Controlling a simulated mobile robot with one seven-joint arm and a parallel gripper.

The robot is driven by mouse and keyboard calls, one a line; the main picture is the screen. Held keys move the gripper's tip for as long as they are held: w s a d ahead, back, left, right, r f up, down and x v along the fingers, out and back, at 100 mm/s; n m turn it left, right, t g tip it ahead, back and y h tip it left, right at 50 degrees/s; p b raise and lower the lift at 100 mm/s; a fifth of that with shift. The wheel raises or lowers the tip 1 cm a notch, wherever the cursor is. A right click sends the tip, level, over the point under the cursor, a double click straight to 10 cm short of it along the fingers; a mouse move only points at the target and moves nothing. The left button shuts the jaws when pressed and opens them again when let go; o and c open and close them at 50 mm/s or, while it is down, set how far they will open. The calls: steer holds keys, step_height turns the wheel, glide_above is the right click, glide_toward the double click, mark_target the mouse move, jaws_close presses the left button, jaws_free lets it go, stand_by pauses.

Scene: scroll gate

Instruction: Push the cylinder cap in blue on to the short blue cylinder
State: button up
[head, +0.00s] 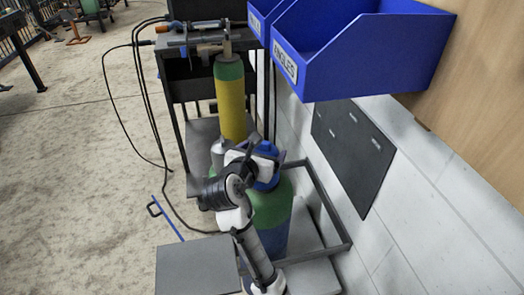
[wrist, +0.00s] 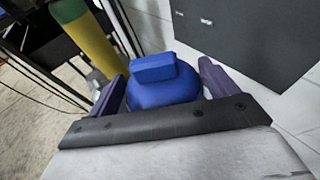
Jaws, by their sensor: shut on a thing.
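The blue cylinder cap (head: 266,148) is at the top of the short cylinder, with my gripper around it. In the wrist view the cap (wrist: 160,88) has a rounded body with a block-shaped top and sits between my two purple fingers. My gripper (wrist: 162,84) is shut on it; it also shows in the head view (head: 262,162). The short cylinder (head: 274,215) has a green shoulder and a blue body, and stands upright below the cap, partly hidden by my arm. Whether the cap is fully seated on the cylinder cannot be told, as my gripper hides the joint.
A tall yellow cylinder with a green top (head: 231,105) stands just behind. A dark metal cart frame (head: 335,245) surrounds the cylinders. Blue bins (head: 365,60) hang on the wall at upper right. Black hoses (head: 120,110) hang at left, above open floor.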

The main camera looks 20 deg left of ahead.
steer(key=shift+f, duration=0.15)
stand_by(0.3)
steer(key=o, duration=0.9)
steer(key=shift+f, duration=0.1)
steer(key=p+v, duration=0.8)
steer(key=v, duration=0.5)
steer(key=shift+s+r+p, duration=0.25)
steer(key=shift+s+p, duration=0.05)
steer(key=shift+s, duration=0.1)
